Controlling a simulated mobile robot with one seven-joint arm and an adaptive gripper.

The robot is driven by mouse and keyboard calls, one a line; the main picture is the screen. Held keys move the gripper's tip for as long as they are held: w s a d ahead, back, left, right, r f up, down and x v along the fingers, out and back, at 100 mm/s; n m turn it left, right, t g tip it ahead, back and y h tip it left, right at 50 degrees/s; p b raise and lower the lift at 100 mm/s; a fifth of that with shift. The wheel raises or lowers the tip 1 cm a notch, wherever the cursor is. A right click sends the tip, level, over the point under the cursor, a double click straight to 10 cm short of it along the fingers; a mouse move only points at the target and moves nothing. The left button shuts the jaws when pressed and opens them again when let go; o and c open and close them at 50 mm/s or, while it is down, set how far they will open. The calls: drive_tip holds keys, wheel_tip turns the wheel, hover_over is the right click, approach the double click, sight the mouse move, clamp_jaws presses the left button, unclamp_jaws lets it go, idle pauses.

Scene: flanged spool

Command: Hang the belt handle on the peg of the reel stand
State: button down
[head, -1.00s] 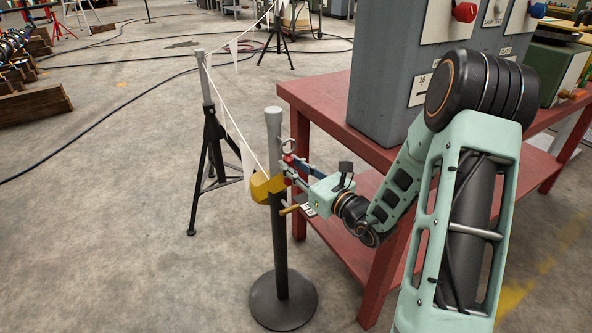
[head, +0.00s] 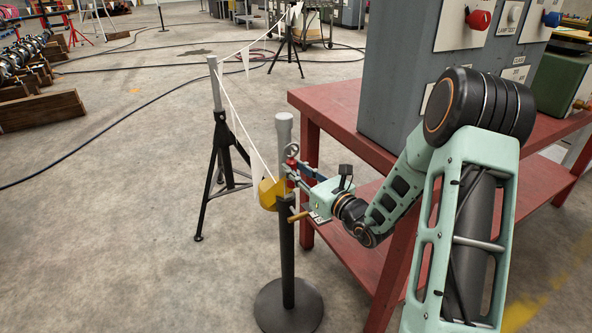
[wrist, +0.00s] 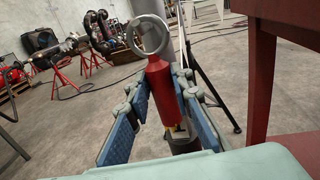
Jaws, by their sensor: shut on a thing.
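The belt handle (wrist: 158,90) is a red grip with a grey ring (wrist: 148,36) on top. In the wrist view it stands between the blue finger pads. In the head view the handle (head: 292,170) is upright in front of the reel stand's post. My gripper (head: 293,182) is shut on it. The reel stand (head: 283,130) has a grey upper post, a black lower post and a round black base. A yellow housing (head: 268,194) with a pale line is beside the post. A short brass-coloured rod (head: 299,216) shows below the gripper; I cannot tell whether it is the peg.
A red table (head: 335,98) with a grey cabinet (head: 400,95) stands right of the stand, close to my arm. A black tripod (head: 219,150) stands behind left, with the pennant line running past it. Hoses cross the far floor.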

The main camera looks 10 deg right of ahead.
idle(0.4)
drive_tip(key=c, duration=1.6)
unclamp_jaws()
